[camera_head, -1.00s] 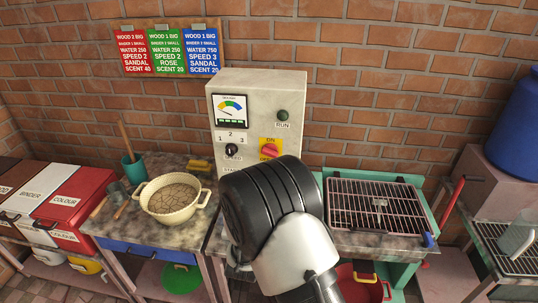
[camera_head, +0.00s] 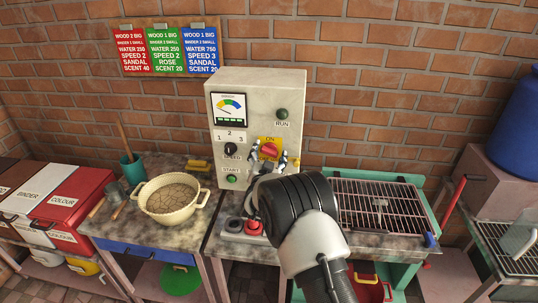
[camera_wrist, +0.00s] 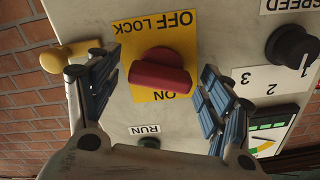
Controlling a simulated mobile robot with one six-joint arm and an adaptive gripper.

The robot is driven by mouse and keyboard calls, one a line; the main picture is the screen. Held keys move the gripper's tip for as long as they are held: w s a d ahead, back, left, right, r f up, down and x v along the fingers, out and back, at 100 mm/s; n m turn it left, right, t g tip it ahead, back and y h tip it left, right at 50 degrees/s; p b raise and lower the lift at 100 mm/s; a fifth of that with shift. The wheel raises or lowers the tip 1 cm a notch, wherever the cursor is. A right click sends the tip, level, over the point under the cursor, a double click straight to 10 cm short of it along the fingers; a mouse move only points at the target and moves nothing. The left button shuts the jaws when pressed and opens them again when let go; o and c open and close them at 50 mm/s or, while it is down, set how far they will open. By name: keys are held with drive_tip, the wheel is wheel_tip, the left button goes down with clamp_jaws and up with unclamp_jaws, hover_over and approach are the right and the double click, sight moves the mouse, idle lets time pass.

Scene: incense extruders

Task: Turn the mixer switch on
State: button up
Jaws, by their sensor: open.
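The mixer switch is a red rotary knob (camera_head: 269,149) on a yellow plate (camera_head: 262,142) on the front of the pale control box (camera_head: 258,90). In the wrist view the scene is upside down, and the red knob (camera_wrist: 160,75) lies between "OFF LOCK" and "ON", its grip roughly crosswise. My gripper (camera_head: 274,158) is open in front of the switch. In the wrist view its fingers (camera_wrist: 160,68) stand on either side of the knob, with visible gaps. I cannot tell how far the fingertips are from the panel. The lower plate is hidden in the head view.
The box also carries a speed dial (camera_head: 231,149), a green start button (camera_head: 231,179), a run lamp (camera_head: 282,114) and a meter (camera_head: 229,107). A yellow fitting (camera_wrist: 66,55) juts from its side. A bowl (camera_head: 171,198) stands left; a wire rack (camera_head: 383,208) lies right.

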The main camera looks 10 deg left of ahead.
drive_tip(key=shift+w, duration=0.2)
drive_tip(key=shift+c, duration=0.5)
drive_tip(key=c, duration=1)
